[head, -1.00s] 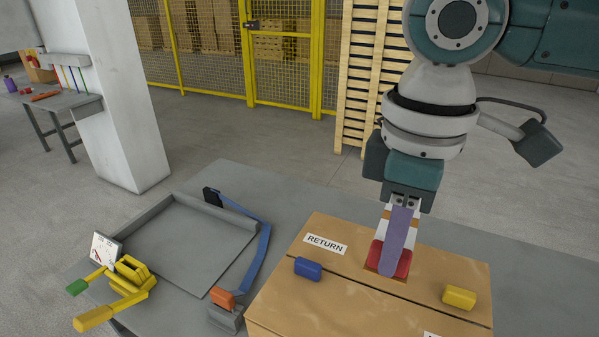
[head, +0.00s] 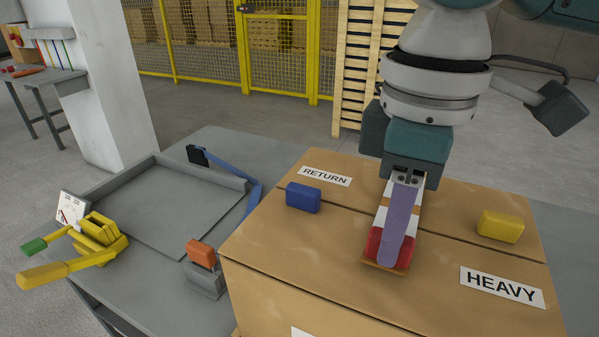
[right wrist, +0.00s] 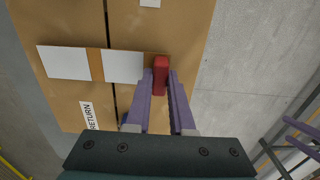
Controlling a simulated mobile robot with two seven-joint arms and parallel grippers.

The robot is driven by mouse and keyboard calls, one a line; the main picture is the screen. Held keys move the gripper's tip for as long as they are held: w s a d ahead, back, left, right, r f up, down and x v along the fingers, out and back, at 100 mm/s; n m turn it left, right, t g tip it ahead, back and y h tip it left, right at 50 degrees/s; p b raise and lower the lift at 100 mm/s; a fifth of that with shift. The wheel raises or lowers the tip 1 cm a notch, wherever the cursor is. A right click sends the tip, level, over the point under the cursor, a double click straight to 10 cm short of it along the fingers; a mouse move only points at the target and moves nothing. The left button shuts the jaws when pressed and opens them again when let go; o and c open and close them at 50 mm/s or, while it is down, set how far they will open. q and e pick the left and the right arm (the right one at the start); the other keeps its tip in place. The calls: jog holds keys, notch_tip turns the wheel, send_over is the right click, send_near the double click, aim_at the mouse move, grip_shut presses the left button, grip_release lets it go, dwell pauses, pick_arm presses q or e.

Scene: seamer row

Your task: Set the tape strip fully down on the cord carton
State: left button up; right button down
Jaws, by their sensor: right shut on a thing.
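The tape strip is white with tan bands and a red end tab. In the head view its white part (head: 381,215) shows behind my fingers, and its red tab (head: 374,246) is low between them. My right gripper (head: 390,262) has purple fingers shut on the red tab. In the right wrist view the strip (right wrist: 122,67) runs left from the tab, across the dark seam. It is over the cord carton (head: 290,268), whose top shows below it. I cannot tell whether the strip touches the top along its whole length. My left gripper is not in view.
A blue block (head: 303,197) and a yellow block (head: 500,226) sit on the carton top, either side of my right gripper. A grey tray (head: 165,215), a yellow-handled tool (head: 95,240) and an orange block (head: 201,252) are on the bench to the left.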

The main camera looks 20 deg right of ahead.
jog(key=shift+f, duration=0.2)
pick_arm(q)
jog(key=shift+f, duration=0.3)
pick_arm(e)
jog(key=shift+f, duration=0.15)
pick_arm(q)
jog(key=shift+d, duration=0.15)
pick_arm(e)
jog(key=c, duration=0.8)
grip_release()
pick_arm(q)
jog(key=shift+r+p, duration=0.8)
jog(key=shift+p, duration=0.15)
pick_arm(e)
notch_tip(320, 180, up, 12)
jog(key=shift+r, duration=0.15)
